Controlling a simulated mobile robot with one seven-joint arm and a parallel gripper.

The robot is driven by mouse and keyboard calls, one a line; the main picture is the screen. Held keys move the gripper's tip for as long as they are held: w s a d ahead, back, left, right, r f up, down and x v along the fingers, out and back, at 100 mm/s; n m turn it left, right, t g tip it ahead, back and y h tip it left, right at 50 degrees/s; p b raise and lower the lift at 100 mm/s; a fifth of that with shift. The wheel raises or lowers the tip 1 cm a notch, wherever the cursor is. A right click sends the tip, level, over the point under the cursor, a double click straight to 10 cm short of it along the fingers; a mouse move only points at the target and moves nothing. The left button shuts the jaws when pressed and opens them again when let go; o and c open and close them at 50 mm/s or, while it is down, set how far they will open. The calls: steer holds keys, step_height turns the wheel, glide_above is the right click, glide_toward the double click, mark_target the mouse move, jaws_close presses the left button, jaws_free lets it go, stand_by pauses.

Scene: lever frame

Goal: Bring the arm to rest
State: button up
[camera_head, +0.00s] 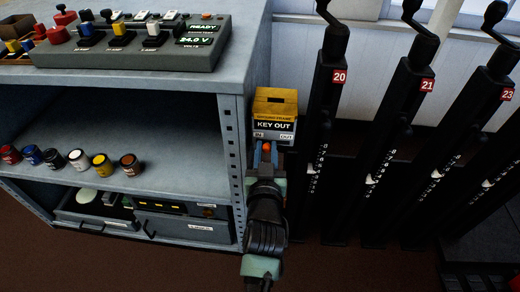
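My arm reaches up the right end of the grey shelf unit. My gripper (266,155) is at its upper end, just below a yellow and black box (275,122) that reads "KEY OUT". A small orange-red piece shows between the two bluish fingertips. I cannot tell whether the fingers grip it or only stand around it, nor whether it belongs to the box.
Black levers tagged 20 (325,95), 21 (408,90) and 23 (490,95) stand close on the right. The shelf unit (190,150) is on the left, with a switch panel (135,45) on top and several small coloured pots on its middle shelf.

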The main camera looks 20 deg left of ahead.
steer(key=shift+m+t+h, duration=0.3)
steer(key=shift+m+h, duration=0.1)
steer(key=shift+h, duration=0.2)
steer(key=d, duration=0.1)
steer(key=w+d, duration=0.1)
steer(key=d, duration=0.2)
steer(key=shift+w+r, duration=0.2)
steer(key=shift+r, duration=0.15)
steer(key=p, duration=0.1)
glide_toward(286, 141)
steer(key=shift+w+a+f, duration=0.1)
steer(key=shift+w+f, duration=0.35)
steer(key=shift+w, duration=0.35)
steer(key=v, duration=1.3)
steer(key=shift+r, duration=0.1)
